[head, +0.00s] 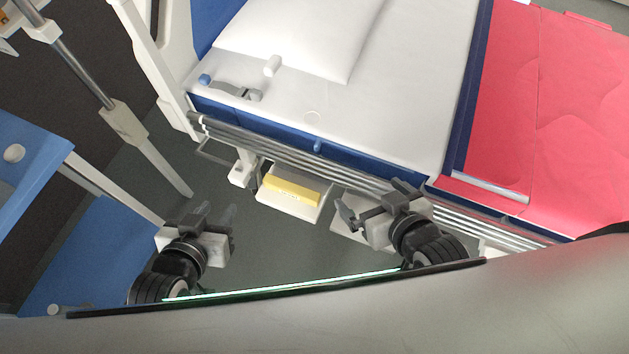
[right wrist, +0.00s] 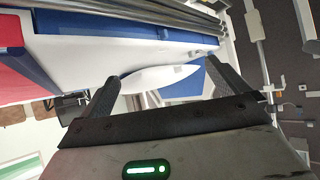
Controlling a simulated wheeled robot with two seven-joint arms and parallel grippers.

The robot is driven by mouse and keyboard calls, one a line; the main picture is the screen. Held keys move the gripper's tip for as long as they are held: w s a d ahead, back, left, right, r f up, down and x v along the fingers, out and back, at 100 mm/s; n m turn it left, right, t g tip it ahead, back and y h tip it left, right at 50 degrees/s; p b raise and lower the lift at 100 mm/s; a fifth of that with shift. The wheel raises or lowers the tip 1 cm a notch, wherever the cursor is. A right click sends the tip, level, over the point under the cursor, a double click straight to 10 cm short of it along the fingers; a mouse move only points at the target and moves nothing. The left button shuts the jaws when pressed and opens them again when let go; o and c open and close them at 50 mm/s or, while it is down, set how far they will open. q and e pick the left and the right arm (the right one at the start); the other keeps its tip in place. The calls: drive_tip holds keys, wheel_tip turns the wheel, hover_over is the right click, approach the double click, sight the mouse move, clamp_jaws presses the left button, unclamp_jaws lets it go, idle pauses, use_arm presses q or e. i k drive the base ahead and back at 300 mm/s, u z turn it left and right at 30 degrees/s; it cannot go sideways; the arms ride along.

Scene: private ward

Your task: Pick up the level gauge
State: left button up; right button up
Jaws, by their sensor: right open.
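No thing in view can be named as the level gauge with certainty. On the white bed sheet lie a grey band with a dark clip (head: 240,92), a small blue-ended cylinder (head: 205,79) and a white cylinder (head: 272,66). A yellow block (head: 292,190) sits in a white holder below the bed's side rail. My left gripper (head: 213,214) appears open and empty over the floor, left of the yellow block. My right gripper (head: 375,203) is open and empty beside the bed, right of the yellow block. Its spread fingers show in the right wrist view (right wrist: 165,85).
The bed's metal side rail (head: 290,152) runs between my grippers and the mattress. A white pillow (head: 300,35) and a red cover (head: 550,110) lie on the bed. Blue furniture (head: 95,250) and a pole stand (head: 125,125) are at the left. Grey floor is clear between my arms.

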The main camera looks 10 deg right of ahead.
sight(291, 190)
drive_tip(key=z, duration=0.05)
drive_tip(key=k, duration=0.7)
drive_tip(key=z, duration=1.2)
drive_tip(key=i, duration=0.7)
drive_tip(key=u, duration=1.75)
